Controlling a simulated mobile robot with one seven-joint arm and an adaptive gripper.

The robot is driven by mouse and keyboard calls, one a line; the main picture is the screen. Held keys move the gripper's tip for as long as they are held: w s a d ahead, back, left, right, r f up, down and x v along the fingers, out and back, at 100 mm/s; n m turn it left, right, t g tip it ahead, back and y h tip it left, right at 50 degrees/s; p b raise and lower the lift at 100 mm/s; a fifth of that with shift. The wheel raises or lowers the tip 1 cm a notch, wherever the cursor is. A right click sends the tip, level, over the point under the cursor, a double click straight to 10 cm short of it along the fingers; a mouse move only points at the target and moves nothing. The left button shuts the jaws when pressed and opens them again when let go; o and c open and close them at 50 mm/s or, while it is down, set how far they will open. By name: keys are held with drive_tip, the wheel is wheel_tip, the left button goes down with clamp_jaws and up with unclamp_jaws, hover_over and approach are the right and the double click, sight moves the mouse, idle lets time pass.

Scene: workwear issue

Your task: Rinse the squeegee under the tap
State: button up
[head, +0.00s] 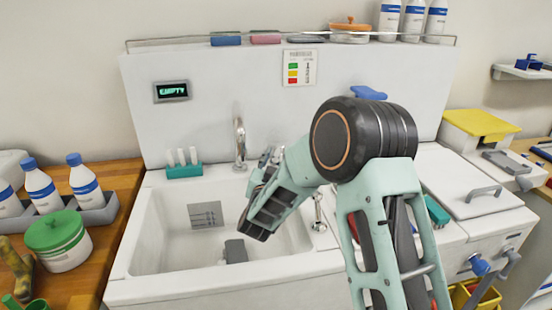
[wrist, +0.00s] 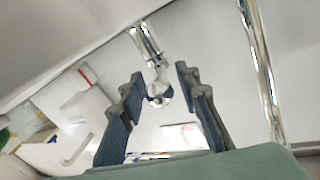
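The chrome tap (head: 240,140) stands at the back of the white sink (head: 130,245); its pipe also shows in the wrist view (wrist: 261,75). My gripper (head: 264,168) is over the back of the basin, just right of the tap. In the wrist view its two dark fingers (wrist: 160,76) are spread, with a chrome, lever-like fitting (wrist: 148,42) between them; I see gaps on both sides. A dark grey block (head: 235,250) lies in the basin; I cannot tell what it is. I cannot make out a squeegee in either view. No running water is visible.
A teal holder (head: 184,171) with white pieces stands left of the tap. A display (head: 172,91) reads "EMPTY". Bottles (head: 84,180) and a green-lidded tub (head: 58,240) stand on the left counter. A lidded white unit (head: 470,180) is on the right.

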drive_tip(key=shift+w, duration=0.1)
clamp_jaws()
drive_tip(key=shift+d, duration=0.1)
idle(0.3)
drive_tip(key=shift+d+r+n+y+b, duration=0.1)
drive_tip(key=shift+d+n+y+b, duration=0.3)
drive_tip(key=shift+n+y+b, duration=0.55)
drive_tip(key=shift+d+r+n+y+b, duration=0.1)
drive_tip(key=shift+d+n+y+b, duration=0.3)
drive_tip(key=shift+y+b, duration=0.9)
drive_tip(key=shift+h, duration=0.25)
unclamp_jaws()
drive_tip(key=shift+f, duration=0.1)
